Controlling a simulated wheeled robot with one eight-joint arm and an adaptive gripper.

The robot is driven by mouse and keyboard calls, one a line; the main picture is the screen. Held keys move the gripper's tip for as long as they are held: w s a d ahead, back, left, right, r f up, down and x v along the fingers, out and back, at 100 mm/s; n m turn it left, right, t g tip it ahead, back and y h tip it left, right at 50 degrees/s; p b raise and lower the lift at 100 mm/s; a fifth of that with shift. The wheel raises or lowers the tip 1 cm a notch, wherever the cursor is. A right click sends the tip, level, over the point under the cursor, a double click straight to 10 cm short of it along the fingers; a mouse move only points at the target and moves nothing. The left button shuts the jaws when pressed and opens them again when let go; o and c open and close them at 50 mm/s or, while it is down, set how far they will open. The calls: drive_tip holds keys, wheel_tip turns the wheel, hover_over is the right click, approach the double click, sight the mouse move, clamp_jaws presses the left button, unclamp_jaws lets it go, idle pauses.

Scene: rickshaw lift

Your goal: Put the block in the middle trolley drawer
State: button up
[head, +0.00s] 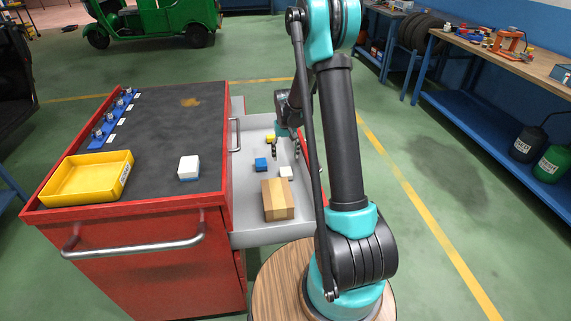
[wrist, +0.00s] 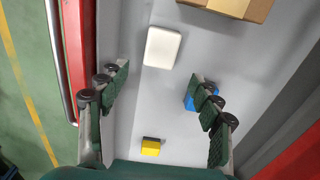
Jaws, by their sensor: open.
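The red trolley (head: 140,260) has one drawer (head: 262,233) pulled out on its right side. I cannot tell for sure whether it is the middle one. Inside lie a yellow block (head: 270,138), a blue block (head: 261,164) and a white block (head: 286,172). Another white block (head: 189,168) with a blue lower part sits on the trolley top. My gripper (wrist: 160,80) is open and empty, pointing down over the drawer. In the wrist view, the white block (wrist: 162,47) shows beyond the fingertips, and the right finger partly hides the blue block (wrist: 189,101).
A cardboard box (head: 277,200) lies at the drawer's near end. A handle (head: 236,135) juts out above the drawer. A round wooden surface (head: 272,280) is beside my arm's base.

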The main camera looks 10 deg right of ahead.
drive_tip(key=s+d+r+t, duration=0.1)
drive_tip(key=s+r, duration=0.6)
drive_tip(key=r, duration=0.1)
drive_tip(key=s+d+r+t, duration=0.1)
drive_tip(key=s, duration=1.1)
drive_tip(key=s+d+t, duration=0.2)
drive_tip(key=s, duration=1)
drive_tip(key=shift+r, duration=0.35)
drive_tip(key=shift+w, duration=0.1)
